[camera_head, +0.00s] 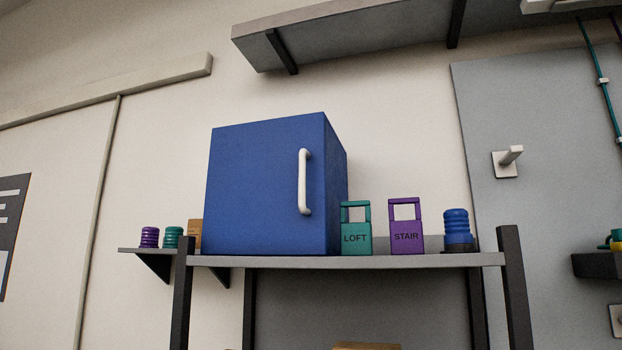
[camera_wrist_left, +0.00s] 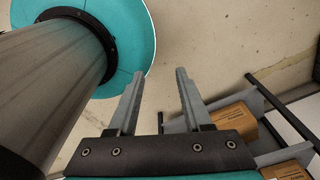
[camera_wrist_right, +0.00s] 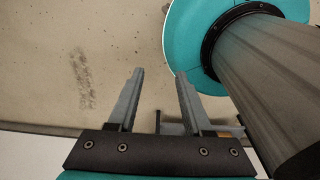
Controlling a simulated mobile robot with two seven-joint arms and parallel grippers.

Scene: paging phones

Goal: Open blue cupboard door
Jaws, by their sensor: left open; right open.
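A blue cupboard (camera_head: 258,190) stands on a grey shelf in the head view, with its door closed. A white vertical bar handle (camera_head: 303,182) is on the right part of the door. My left gripper (camera_wrist_left: 158,78) shows only in the left wrist view, with its fingers apart and nothing between them. My right gripper (camera_wrist_right: 160,78) shows only in the right wrist view, with its fingers apart and empty. Neither gripper is in the head view, and the cupboard is in neither wrist view.
The shelf (camera_head: 375,262) also bears a teal LOFT tag (camera_head: 356,236), a purple STAIR tag (camera_head: 406,236) and a blue ribbed piece (camera_head: 457,226) right of the cupboard. Purple (camera_head: 149,237) and teal (camera_head: 173,237) ribbed pieces stand left. Cardboard boxes (camera_wrist_left: 236,122) lie low on a rack.

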